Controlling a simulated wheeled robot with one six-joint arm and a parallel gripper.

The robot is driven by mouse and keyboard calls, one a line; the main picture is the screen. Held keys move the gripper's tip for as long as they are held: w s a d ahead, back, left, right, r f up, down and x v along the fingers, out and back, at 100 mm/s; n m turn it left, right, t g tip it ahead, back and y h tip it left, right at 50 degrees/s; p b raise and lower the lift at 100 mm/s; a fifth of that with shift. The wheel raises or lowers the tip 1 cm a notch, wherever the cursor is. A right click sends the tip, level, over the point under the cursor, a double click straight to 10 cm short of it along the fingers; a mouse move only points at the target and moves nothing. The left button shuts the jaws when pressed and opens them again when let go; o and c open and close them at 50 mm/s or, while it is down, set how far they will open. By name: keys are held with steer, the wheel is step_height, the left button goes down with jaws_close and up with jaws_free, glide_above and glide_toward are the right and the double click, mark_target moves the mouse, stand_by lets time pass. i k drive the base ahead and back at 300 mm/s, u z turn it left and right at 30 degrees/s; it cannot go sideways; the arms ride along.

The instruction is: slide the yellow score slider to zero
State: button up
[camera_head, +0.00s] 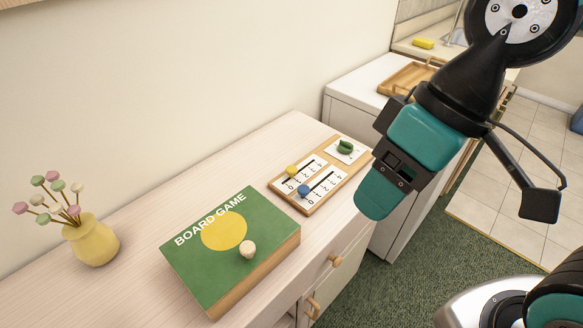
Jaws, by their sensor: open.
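The yellow score slider (292,170) is a small yellow knob on the back-left track of a wooden scoreboard (312,208). It sits toward the left end of that track, near the low numbers; its exact mark is too small to read. A blue slider (303,190) is on the parallel track nearer the front, also toward its left end. My gripper (374,196), teal and black, hangs in the air to the right of the scoreboard, apart from both sliders. It is open and empty. Its fingers overlap in this view, so their gap is hidden.
A green piece (345,147) lies at the scoreboard's far end. A green board game box (205,262) with a pale knob-like piece (247,249) lies to the left. A yellow vase (92,241) stands farther left. The wall (200,80) runs behind the cabinet top.

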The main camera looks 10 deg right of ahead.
mark_target(290, 170)
steer(key=u, duration=0.55)
steer(key=k, duration=1.3)
steer(key=z, duration=0.05)
steer(key=i, duration=0.5)
steer(key=z, duration=0.45)
steer(key=i, duration=1.15)
steer(key=u, duration=0.8)
